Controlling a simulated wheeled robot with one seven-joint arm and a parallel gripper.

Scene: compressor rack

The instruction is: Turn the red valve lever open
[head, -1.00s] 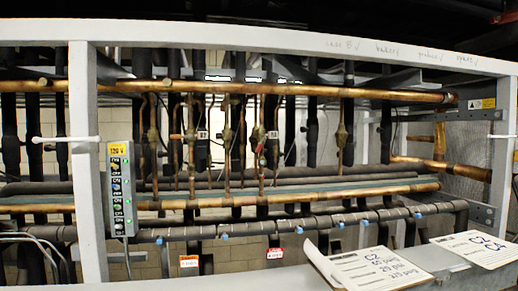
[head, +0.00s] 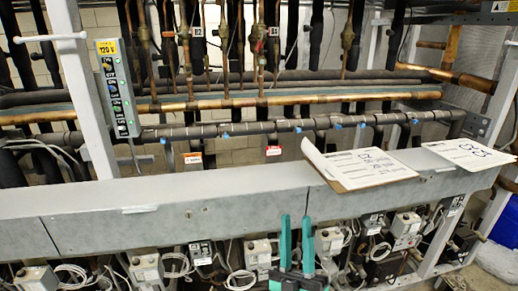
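A small red part, apparently the red valve lever (head: 262,29), shows at the top centre in the head view.
A long grey beam (head: 120,215) crosses the front, with clipboards (head: 360,168) on its right part. A switch panel (head: 117,90) is on the left post. Horizontal copper (head: 205,104) and black pipes run behind. Control boxes and cables hang below the beam.

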